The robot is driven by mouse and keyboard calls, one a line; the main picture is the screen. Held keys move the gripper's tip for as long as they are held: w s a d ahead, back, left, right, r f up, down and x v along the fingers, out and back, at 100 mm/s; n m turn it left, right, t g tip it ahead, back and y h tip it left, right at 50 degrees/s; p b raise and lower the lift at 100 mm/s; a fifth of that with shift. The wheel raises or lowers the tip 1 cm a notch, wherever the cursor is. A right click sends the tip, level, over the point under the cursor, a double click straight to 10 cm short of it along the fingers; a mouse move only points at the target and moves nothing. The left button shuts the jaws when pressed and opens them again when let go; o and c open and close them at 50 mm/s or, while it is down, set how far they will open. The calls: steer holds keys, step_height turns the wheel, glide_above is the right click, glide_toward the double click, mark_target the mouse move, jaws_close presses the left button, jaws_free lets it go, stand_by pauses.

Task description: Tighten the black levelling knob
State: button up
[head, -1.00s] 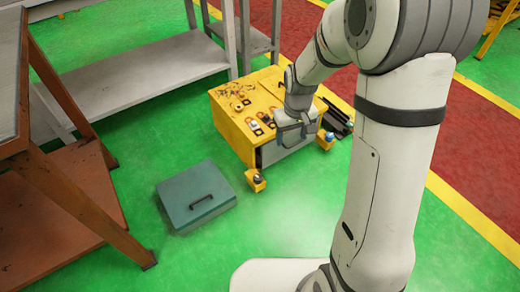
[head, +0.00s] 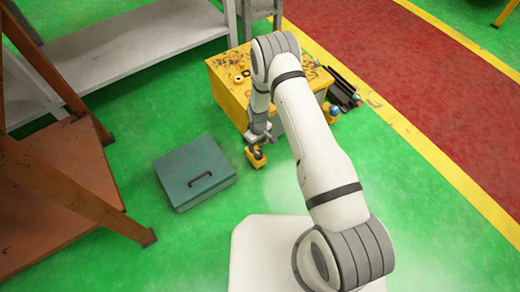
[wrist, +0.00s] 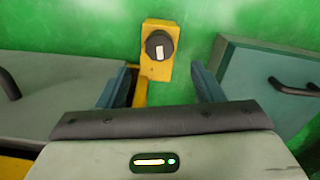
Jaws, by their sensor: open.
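The black levelling knob (wrist: 159,45) sits on a small yellow foot bracket (wrist: 154,74) in the upper middle of the wrist view. It has a pale rectangular mark on its top. In the head view the yellow foot (head: 257,157) is at the front corner of the yellow machine (head: 228,95). My gripper (wrist: 163,84) is open and empty, its two fingers apart with the knob beyond the gap between them. In the head view my gripper (head: 256,140) is just above the foot and partly hides the knob.
A teal case (head: 195,172) with a dark handle lies on the green floor just left of the foot. A second foot (head: 333,113) is at the machine's right. An orange-brown bench (head: 60,190) and a grey shelf (head: 130,35) stand at left. Floor in front is clear.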

mark_target(258, 154)
step_height(258, 154, down, 8)
steer(key=b, duration=0.2)
steer(key=shift+d+r+b, duration=0.1)
steer(key=shift+b, duration=0.3)
steer(key=shift+c, duration=0.4)
steer(key=c, duration=0.9)
